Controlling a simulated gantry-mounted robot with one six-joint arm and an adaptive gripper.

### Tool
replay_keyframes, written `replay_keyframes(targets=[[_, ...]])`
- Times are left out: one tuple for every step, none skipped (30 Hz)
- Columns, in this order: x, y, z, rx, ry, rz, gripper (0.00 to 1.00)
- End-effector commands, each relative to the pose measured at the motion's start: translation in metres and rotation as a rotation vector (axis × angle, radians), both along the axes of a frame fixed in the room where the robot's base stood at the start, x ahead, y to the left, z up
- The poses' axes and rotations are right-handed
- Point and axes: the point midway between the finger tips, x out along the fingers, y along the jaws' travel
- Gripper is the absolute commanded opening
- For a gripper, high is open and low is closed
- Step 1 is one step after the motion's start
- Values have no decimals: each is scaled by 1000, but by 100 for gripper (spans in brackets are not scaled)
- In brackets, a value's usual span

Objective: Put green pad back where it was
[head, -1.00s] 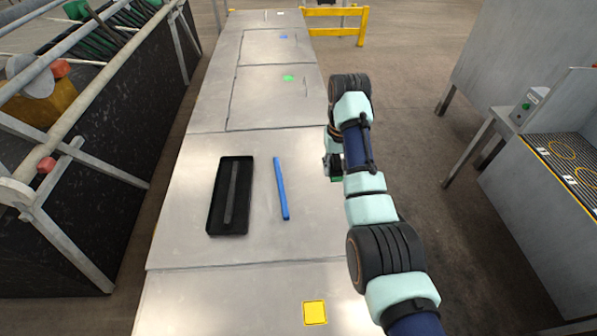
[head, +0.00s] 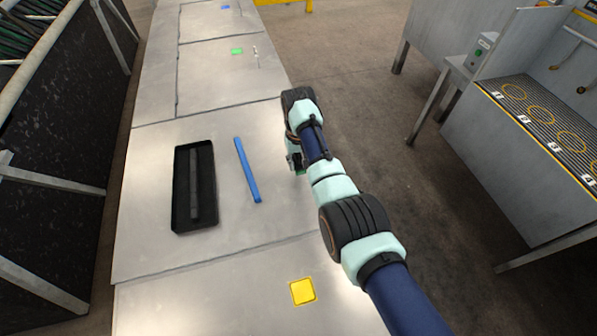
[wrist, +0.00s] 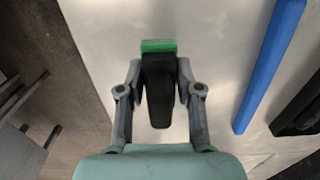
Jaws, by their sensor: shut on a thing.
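The green pad (wrist: 158,46) shows in the wrist view as a green strip at the tips of my gripper (wrist: 159,62). The dark fingers are closed against it, and most of its face is hidden. In the head view, my gripper (head: 294,160) is over the right edge area of the metal table, right of the blue bar, with a bit of green showing below it. I cannot tell whether the pad touches the table. A small green patch (head: 237,51) lies further back on the table; I cannot tell if it is flat or raised.
A blue bar (head: 247,170) lies on the table (head: 150,240), left of my gripper. A black tray (head: 181,222) with a dark bar inside sits further left. A yellow square (head: 302,291) is near the front, a blue patch (head: 225,7) far back. A ringed conveyor (head: 535,110) stands at right.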

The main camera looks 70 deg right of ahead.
Motion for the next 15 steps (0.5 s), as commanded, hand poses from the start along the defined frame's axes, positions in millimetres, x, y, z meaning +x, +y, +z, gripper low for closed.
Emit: replay_keyframes(targets=[[0, 0, -3, 0, 0, 0, 2], [0, 0, -3, -1, -1, 0, 2], [0, 0, -3, -1, -1, 0, 2], [0, 0, -4, -1, -1, 0, 2], [0, 0, -8, 0, 0, 0, 2], [0, 0, -15, 1, 1, 0, 2], [0, 1, -21, 2, 1, 0, 2], [0, 0, -28, 2, 1, 0, 2], [0, 0, -35, 2, 1, 0, 2], [0, 0, -39, 1, 1, 0, 2], [0, 0, -43, 0, 0, 0, 2], [0, 0, -45, 0, 0, 0, 2], [0, 0, -46, 0, 0, 0, 2], [0, 0, -46, -1, -1, 0, 2], [0, 0, -45, -2, -1, 0, 2]])
